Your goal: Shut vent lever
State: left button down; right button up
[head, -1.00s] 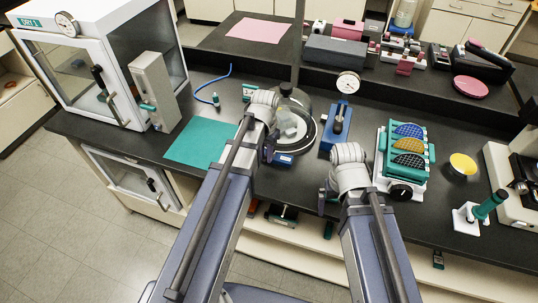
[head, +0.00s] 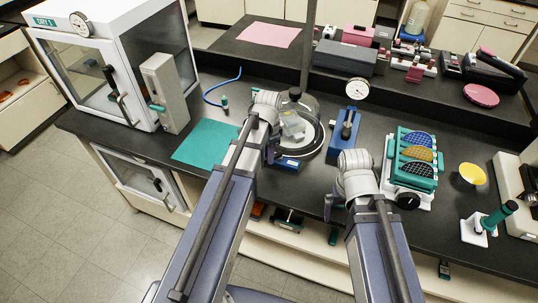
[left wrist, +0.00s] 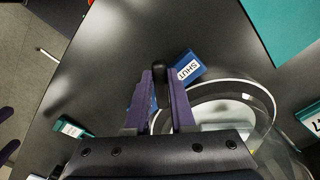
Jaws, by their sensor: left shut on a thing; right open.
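A clear glass dome vessel with a black knob (head: 295,93) stands on the dark bench in the head view. Its rim also shows in the left wrist view (left wrist: 225,86). A blue plate marked SHUT (left wrist: 187,71) lies beside the rim; it shows in the head view (head: 287,164) too. My left gripper (left wrist: 160,84) is shut on a black lever (left wrist: 161,70), whose tip stands between the fingers close to the SHUT plate. In the head view my left gripper (head: 272,151) is beside the dome. My right gripper (head: 331,206) is open and apart from the dome, near the bench's front edge.
A blue block with a lever (head: 344,131) and a teal rack of coloured discs (head: 413,156) stand right of the dome. A teal mat (head: 206,143) lies left, by the white DRY 1 cabinet (head: 110,65). A yellow dish (head: 472,174) is farther right.

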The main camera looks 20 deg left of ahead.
dwell(0.3)
pick_arm(q)
jog(key=c, duration=0.8)
grip_release()
jog(key=shift+o, duration=0.2)
notch_tip(320, 180, up, 8)
jog(key=p, duration=0.7)
jog(key=shift+f+p, duration=0.1)
jog(key=shift+p, duration=0.3)
